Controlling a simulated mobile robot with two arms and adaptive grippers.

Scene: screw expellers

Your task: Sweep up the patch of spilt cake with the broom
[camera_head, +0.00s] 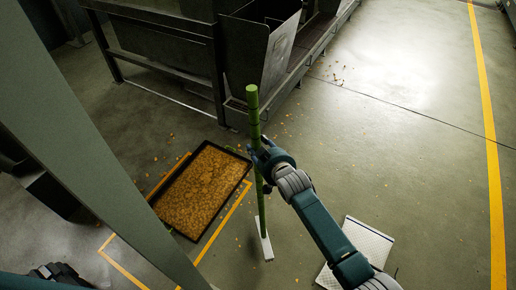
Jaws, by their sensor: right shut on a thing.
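The broom (256,120) has a green handle and a pale narrow head (264,240) low near the floor. My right gripper (262,160) is shut around the handle, which stands nearly upright. I cannot tell whether the head touches the floor. Orange-brown cake crumbs lie scattered around a black tray (247,165) filled with the same cake (200,190). A small separate patch of crumbs (340,78) lies on the floor at the upper middle, away from the broom. My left gripper (62,272) shows partly at the lower left; its fingers are unclear.
A dark metal machine frame (160,25) stands behind the tray. A pale patterned plate (358,246) lies on the floor by my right arm. Yellow lines (490,150) mark the floor. The floor at the right is open.

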